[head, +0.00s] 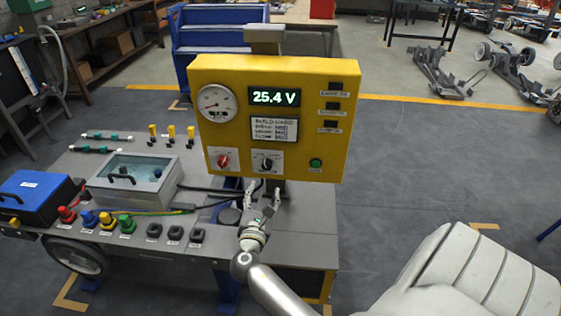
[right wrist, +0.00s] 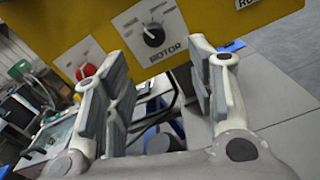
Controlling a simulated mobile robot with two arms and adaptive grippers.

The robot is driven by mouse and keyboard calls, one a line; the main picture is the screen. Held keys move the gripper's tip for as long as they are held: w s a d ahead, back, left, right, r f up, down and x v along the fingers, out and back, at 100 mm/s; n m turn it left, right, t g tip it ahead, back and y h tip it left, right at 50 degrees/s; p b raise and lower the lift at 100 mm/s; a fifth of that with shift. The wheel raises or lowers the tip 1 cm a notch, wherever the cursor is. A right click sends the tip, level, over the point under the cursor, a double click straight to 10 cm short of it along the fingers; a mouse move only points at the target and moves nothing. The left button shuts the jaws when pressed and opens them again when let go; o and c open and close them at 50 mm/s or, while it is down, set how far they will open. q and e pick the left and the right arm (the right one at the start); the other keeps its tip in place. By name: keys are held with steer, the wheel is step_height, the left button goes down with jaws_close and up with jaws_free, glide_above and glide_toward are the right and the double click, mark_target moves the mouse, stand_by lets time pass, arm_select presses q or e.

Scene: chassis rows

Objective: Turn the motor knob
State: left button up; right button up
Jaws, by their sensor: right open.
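The motor knob is a black rotary knob (head: 266,163) on a white plate, low on the yellow panel (head: 325,75). In the right wrist view the black knob (right wrist: 154,36) sits above the word MOTOR, its pointer tilted to the upper left. My right gripper (head: 263,189) is open and empty just below the knob. In the right wrist view the fingers of my right gripper (right wrist: 157,60) stand apart with the knob above the gap, not between them. My left gripper is not in view.
A red knob (head: 223,161) is left of the motor knob and a green button (head: 316,163) right of it. The display reads 25.4 V. A clear-lidded box (head: 132,180), blue box (head: 35,192) and several coloured connectors stand on the bench at left. Cables run behind my gripper.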

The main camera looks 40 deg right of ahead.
steer(key=s+a+f+m+g+y, duration=0.3)
steer(key=s+f+m, duration=0.3)
steer(key=s+m, duration=0.2)
steer(key=s+a+f+m+g+y, duration=0.3)
steer(key=s+a+f+m+y, duration=0.1)
steer(key=s+m, duration=0.4)
steer(key=shift+s+f+y+b, duration=0.35)
steer(key=shift+f+y, duration=0.25)
steer(key=shift+f, duration=0.25)
steer(key=shift+w, duration=0.1)
